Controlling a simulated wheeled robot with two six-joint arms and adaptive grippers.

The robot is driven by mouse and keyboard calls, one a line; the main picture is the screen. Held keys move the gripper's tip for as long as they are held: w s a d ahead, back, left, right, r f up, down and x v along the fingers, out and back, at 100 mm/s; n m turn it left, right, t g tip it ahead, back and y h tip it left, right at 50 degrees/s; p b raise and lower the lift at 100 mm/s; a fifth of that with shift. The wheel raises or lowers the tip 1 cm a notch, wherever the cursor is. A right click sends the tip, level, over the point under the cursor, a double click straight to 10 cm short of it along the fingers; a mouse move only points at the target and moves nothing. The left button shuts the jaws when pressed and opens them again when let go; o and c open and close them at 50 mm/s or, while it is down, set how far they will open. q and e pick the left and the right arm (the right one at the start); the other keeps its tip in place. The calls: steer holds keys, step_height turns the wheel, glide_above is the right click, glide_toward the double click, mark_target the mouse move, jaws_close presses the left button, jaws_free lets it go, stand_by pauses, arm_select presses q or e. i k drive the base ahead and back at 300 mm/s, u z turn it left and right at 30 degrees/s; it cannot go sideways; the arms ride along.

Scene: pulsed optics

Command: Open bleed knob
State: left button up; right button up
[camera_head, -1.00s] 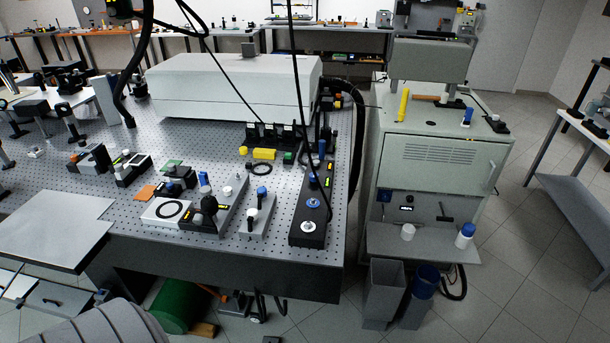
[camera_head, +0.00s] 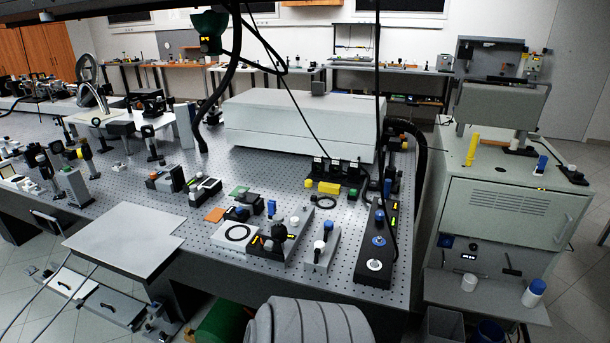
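No part is clearly marked as the bleed knob, and I cannot tell which one it is. Neither of my grippers is in view.
A large white housing (camera_head: 300,125) stands at the back of the perforated table (camera_head: 220,283). A pale cabinet (camera_head: 500,205) stands right of the table, with a front shelf (camera_head: 480,294). Hanging cables cross the view. A grey ribbed rounded form (camera_head: 310,322) fills the bottom centre.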

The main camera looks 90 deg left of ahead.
mark_target(295, 221)
steer(key=k, duration=1)
steer(key=u, duration=0.3)
